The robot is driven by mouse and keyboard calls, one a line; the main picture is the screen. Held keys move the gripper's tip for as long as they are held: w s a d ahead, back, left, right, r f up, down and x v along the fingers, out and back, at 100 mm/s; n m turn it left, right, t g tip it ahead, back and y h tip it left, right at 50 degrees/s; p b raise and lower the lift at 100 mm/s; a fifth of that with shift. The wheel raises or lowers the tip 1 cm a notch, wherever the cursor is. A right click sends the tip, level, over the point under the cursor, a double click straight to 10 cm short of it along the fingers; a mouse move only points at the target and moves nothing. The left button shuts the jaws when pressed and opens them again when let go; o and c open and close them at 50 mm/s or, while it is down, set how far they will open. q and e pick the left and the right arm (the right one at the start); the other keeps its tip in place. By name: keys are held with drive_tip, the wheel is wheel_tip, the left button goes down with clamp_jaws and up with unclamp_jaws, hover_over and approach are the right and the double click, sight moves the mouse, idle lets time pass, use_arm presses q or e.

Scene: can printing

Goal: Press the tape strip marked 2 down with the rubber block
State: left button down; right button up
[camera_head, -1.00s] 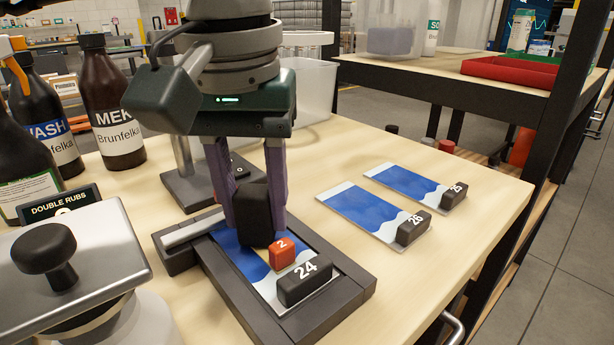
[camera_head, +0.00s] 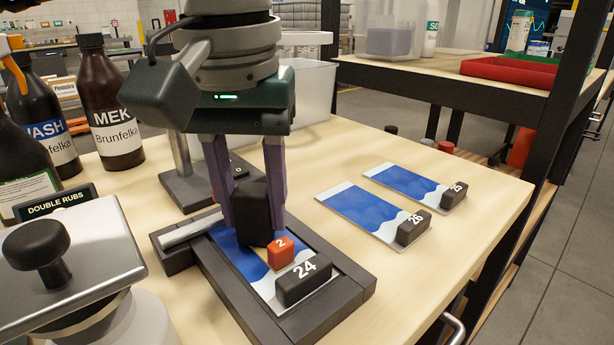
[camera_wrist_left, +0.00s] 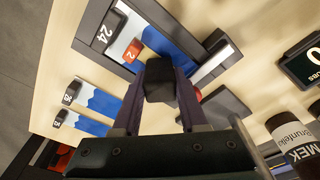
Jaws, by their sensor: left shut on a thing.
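My left gripper (camera_head: 247,205) is shut on the black rubber block (camera_head: 254,218) and holds it upright over the blue and white panel (camera_head: 230,240) in the dark frame. The block's lower end is right beside the orange tag marked 2 (camera_head: 281,252); whether it touches the panel or a strip there I cannot tell. The tape strip itself is not clearly seen and may be under the block. In the left wrist view the block (camera_wrist_left: 160,80) sits between the fingers, with the orange tag (camera_wrist_left: 133,50) close by. My right gripper is not in view.
A black tag marked 24 (camera_head: 303,281) lies on the panel's near end. The dark frame (camera_head: 340,296) surrounds it. Panels tagged 26 (camera_head: 360,213) and 25 (camera_head: 405,186) lie to the right. An MEK bottle (camera_head: 112,110) and a metal lid with a knob (camera_head: 90,245) stand left.

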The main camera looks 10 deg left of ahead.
use_arm(q)
drive_tip(key=shift+f, duration=0.1)
drive_tip(key=shift+r+p, duration=2.05)
drive_tip(key=shift+r, duration=1.5)
